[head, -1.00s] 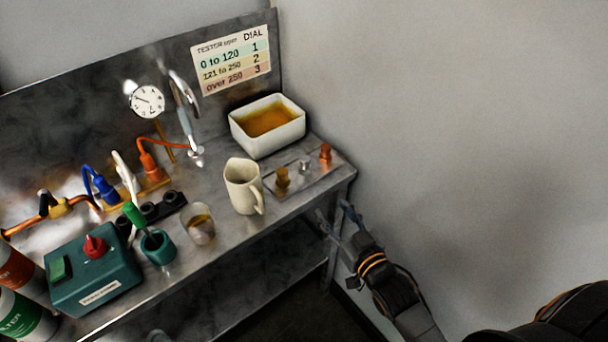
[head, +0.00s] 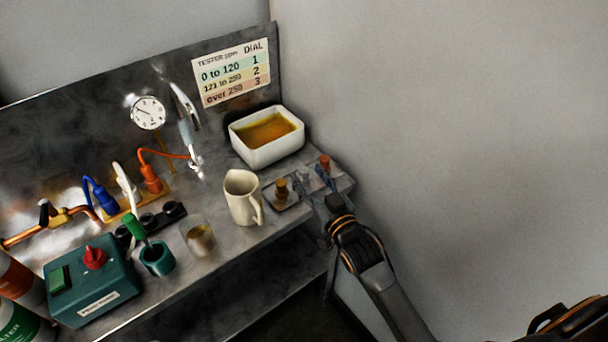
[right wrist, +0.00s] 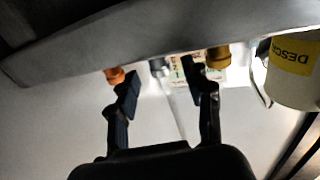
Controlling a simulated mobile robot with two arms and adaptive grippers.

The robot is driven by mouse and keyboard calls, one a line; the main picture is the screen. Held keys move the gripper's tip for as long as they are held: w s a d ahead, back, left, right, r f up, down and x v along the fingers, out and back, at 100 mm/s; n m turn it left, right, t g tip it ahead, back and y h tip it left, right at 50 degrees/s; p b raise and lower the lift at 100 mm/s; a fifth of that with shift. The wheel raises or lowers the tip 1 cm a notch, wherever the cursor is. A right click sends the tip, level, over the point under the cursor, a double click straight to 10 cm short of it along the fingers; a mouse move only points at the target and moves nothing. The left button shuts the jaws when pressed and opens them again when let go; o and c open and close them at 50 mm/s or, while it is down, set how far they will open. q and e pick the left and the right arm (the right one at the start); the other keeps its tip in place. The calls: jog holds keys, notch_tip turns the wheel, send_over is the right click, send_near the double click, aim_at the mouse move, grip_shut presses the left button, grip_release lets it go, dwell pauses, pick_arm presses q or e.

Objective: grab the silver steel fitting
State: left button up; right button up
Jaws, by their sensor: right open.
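The silver steel fitting (head: 304,175) stands on a small metal tray at the right end of the steel bench, between a brass fitting (head: 281,189) and a copper fitting (head: 325,162). My right gripper (head: 313,183) is open at the bench's right edge, its fingers reaching toward the silver fitting and partly covering the tray. In the right wrist view the silver fitting (right wrist: 159,67) shows between the two open fingertips (right wrist: 159,76), beyond them. The copper fitting (right wrist: 115,75) is at the left finger and the brass one (right wrist: 218,57) just beyond the right. My left gripper is not in view.
A cream jug (head: 240,197) stands left of the tray. A white basin (head: 285,150) of amber liquid stands behind it. A glass (head: 198,237), a green pot (head: 157,257) and a teal box (head: 92,280) stand farther left. A bare wall (head: 450,120) rises at right.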

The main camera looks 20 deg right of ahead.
aim_at(306, 175)
jog(key=shift+w+a+f, duration=0.1)
jog(key=shift+w+a, duration=0.05)
jog(key=shift+w, duration=0.6)
jog(key=shift+w+a, duration=0.15)
jog(key=shift+w, duration=0.6)
grip_shut()
